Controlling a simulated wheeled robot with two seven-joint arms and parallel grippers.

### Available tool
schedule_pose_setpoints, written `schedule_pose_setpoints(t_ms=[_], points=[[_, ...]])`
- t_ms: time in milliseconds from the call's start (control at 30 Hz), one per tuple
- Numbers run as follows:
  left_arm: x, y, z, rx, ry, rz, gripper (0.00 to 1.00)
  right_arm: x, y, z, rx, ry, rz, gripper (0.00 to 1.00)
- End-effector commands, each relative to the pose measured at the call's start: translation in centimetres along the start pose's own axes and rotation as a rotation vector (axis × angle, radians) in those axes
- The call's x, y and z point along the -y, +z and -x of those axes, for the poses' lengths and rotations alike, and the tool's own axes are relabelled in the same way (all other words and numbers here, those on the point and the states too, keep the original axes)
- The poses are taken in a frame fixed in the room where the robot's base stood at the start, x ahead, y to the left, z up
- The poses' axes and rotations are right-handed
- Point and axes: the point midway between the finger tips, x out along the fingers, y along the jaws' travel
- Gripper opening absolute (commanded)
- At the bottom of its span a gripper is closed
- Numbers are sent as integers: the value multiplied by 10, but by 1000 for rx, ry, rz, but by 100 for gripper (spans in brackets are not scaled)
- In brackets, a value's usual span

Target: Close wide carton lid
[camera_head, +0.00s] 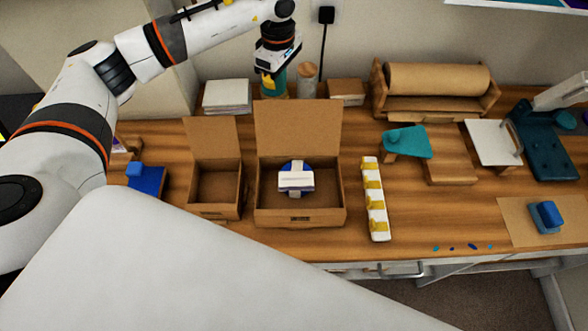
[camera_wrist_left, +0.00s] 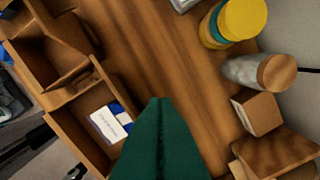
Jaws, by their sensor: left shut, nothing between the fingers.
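The wide carton (camera_head: 323,217) stands on the bench in the middle of the head view. Its lid (camera_head: 298,128) is open, standing up at the back edge. Inside lies a blue round item with a white band and label (camera_head: 296,180). My left gripper (camera_head: 277,80) is behind the top of the lid, fingers pointing down; its dark green fingers are shut and empty in the left wrist view (camera_wrist_left: 160,135). The carton shows at lower left there (camera_wrist_left: 72,122). Whether the fingers touch the lid cannot be told. My right gripper is out of view.
A smaller open carton (camera_head: 214,211) stands just left. Behind are a yellow-lidded jar (camera_wrist_left: 240,18), a wood-topped cylinder (camera_head: 306,76), a small box (camera_head: 346,90) and a white stack (camera_head: 227,97). A white rack with yellow pieces (camera_head: 375,200) stands right. The wall is close behind.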

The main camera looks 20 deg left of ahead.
Motion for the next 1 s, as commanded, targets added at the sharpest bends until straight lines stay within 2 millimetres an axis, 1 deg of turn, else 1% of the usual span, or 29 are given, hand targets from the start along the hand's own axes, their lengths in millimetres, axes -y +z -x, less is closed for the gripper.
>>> schedule_pose_setpoints(t_ms=[433,533,1000], points=[[0,0,0,0,0,0,0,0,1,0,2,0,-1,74],[0,0,-3,0,0,0,0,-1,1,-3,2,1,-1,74],[0,0,-40,0,0,0,0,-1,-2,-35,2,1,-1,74]])
